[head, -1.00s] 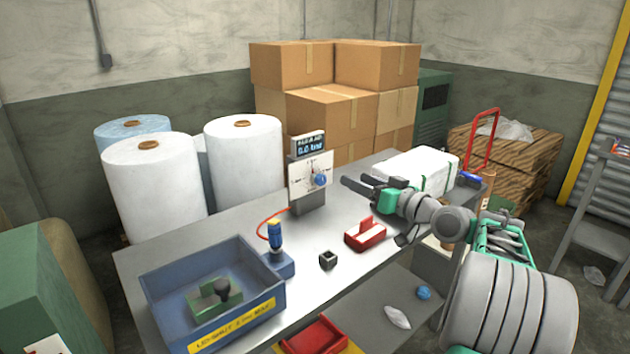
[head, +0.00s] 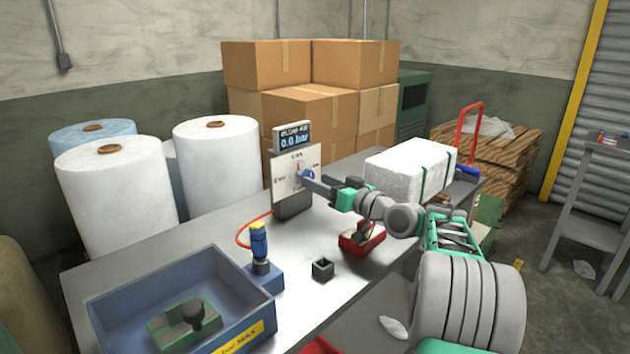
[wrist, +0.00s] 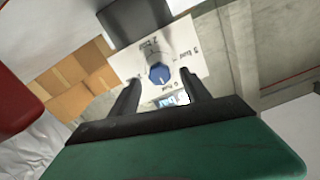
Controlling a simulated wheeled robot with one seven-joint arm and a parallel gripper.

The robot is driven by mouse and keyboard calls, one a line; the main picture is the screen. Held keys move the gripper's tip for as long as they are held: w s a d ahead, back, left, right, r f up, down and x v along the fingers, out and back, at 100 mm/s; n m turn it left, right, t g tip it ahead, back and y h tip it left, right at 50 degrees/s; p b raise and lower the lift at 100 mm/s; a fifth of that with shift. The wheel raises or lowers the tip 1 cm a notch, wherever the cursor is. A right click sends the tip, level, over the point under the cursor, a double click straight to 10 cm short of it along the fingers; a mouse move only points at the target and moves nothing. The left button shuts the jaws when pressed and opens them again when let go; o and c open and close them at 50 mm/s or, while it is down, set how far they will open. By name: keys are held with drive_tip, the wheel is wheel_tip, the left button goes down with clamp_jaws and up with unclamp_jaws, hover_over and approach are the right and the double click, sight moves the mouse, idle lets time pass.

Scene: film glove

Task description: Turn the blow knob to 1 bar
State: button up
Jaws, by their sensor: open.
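The blow knob (head: 308,174) is a small blue knob on the white dial plate (head: 285,178) of a grey post on the table. The display (head: 294,138) above it reads 0.0 bar. In the wrist view the blue knob (wrist: 158,75) with a white pointer mark shows just ahead of the fingertips, between their lines. My gripper (head: 312,184) is open, its fingers at the front of the dial, close to the knob. The wrist view shows the gripper (wrist: 158,88) empty between its fingers. Whether a finger touches the knob I cannot tell.
A red holder (head: 360,238) lies under my arm, and a small black cup (head: 322,268) stands nearby. A blue stand (head: 262,275), a blue bin (head: 180,300) and a white wrapped block (head: 410,170) are also on the table (head: 215,228). Boxes stand behind.

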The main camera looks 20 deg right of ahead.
drive_tip(key=shift+x, duration=1.2)
clamp_jaws()
